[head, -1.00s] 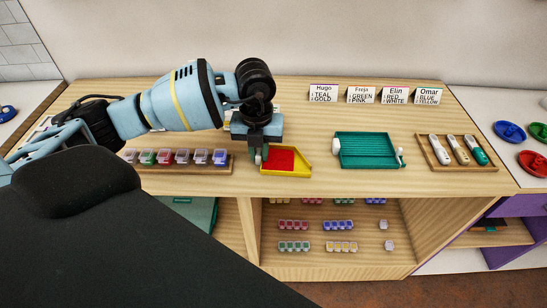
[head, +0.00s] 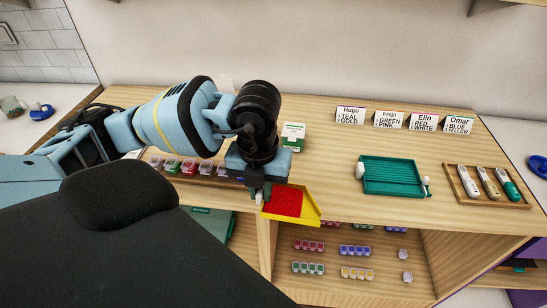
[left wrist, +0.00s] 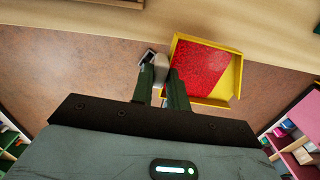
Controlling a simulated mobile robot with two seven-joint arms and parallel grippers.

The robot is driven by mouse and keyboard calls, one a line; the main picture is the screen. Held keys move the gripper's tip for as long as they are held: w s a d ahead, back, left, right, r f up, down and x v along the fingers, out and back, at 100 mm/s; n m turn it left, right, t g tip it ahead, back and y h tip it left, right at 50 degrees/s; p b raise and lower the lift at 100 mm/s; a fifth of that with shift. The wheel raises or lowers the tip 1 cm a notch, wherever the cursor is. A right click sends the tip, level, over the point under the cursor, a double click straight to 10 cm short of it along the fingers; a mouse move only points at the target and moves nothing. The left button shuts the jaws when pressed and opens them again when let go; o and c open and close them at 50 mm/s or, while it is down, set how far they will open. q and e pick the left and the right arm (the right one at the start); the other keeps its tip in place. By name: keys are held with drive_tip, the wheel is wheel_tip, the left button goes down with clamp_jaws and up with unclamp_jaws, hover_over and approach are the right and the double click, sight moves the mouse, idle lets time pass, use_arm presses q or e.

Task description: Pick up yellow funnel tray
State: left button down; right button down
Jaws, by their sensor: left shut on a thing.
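The yellow funnel tray (head: 314,208) holds a layer of red beads (head: 286,202). It hangs clear of the table, at the table's front edge, slightly tilted. My left gripper (head: 259,194) is shut at the tray's left side. In the left wrist view the tray (left wrist: 215,99) lies to the right of my fingers (left wrist: 161,78), with the red layer inside. A pale grip piece (left wrist: 160,64) shows between the fingertips. My right gripper is in neither view.
A teal tray (head: 394,189) lies right of centre on the table, near a rack of scoop-like tools (head: 500,203). Name cards (head: 388,119) stand at the back. Shelves below hold more boxes (head: 355,273). A white-green card (head: 293,132) stands behind my gripper.

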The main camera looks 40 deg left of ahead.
use_arm(q)
drive_tip(key=shift+s+d+r, duration=0.1)
drive_tip(key=shift+s+d, duration=0.1)
drive_tip(key=shift+s, duration=0.7)
drive_tip(key=shift+s+d+r, duration=0.1)
drive_tip(key=shift+s+d, duration=0.15)
drive_tip(key=shift+s, duration=0.6)
drive_tip(key=shift+s+d+r, duration=0.1)
drive_tip(key=shift+s+d, duration=0.1)
drive_tip(key=shift+s, duration=0.7)
